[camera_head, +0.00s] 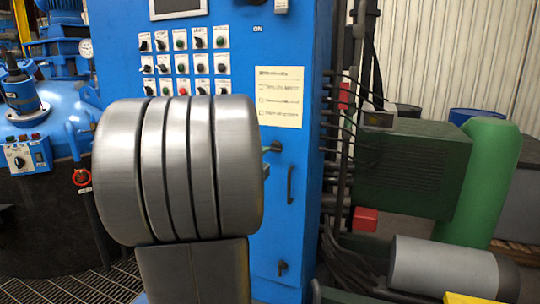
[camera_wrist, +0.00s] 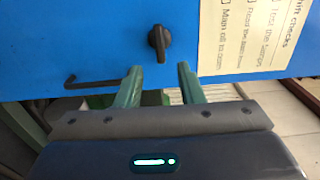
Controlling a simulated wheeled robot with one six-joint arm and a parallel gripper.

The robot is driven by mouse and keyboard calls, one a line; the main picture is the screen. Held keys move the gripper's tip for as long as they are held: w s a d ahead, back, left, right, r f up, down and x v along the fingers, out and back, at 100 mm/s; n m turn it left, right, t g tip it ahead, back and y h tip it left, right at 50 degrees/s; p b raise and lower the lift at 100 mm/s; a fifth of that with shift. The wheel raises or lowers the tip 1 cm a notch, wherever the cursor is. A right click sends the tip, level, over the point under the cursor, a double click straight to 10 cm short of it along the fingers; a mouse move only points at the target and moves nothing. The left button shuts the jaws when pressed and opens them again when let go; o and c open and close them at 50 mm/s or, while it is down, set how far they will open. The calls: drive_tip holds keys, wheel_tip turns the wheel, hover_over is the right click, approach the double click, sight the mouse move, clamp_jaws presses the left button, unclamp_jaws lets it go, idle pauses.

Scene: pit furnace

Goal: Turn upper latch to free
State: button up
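The upper latch (camera_wrist: 159,42) is a small black turn knob on the blue cabinet door. In the wrist view it lies just beyond the gap between my fingertips, its long grip running up and down the picture. My gripper (camera_wrist: 160,68) has two green fingers, spread apart with nothing between them. I see no contact with the latch. In the head view the latch (camera_head: 277,146) shows as a dark knob right of my grey arm, with a green fingertip (camera_head: 266,149) beside it. The rest of my gripper is hidden behind my arm there.
The blue cabinet (camera_head: 262,205) carries a paper checklist (camera_head: 280,97), a black door handle (camera_head: 290,185) and a lower latch (camera_head: 282,268). The handle also shows in the wrist view (camera_wrist: 100,78). Dark cables and a green box (camera_head: 415,168) stand to the right.

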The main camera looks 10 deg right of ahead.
sight(273, 149)
drive_tip(key=v, duration=0.6)
drive_tip(key=x, duration=1.3)
drive_tip(key=shift+w+d, duration=0.25)
drive_tip(key=shift+w, duration=0.05)
drive_tip(key=shift+w+d, duration=0.15)
drive_tip(key=n+p, duration=0.1)
drive_tip(key=n, duration=0.1)
drive_tip(key=n+p, duration=0.1)
drive_tip(key=p, duration=0.1)
drive_tip(key=shift+s+a+r+n, duration=0.2)
drive_tip(key=shift+a+r+n, duration=0.05)
drive_tip(key=shift+r+n, duration=0.15)
drive_tip(key=n+p, duration=0.2)
drive_tip(key=shift+f+n, duration=0.1)
drive_tip(key=shift+n, duration=0.3)
drive_tip(key=shift+w+f+n+p, duration=0.1)
drive_tip(key=shift+n+p, duration=0.3)
drive_tip(key=shift+n, duration=0.3)
idle(0.5)
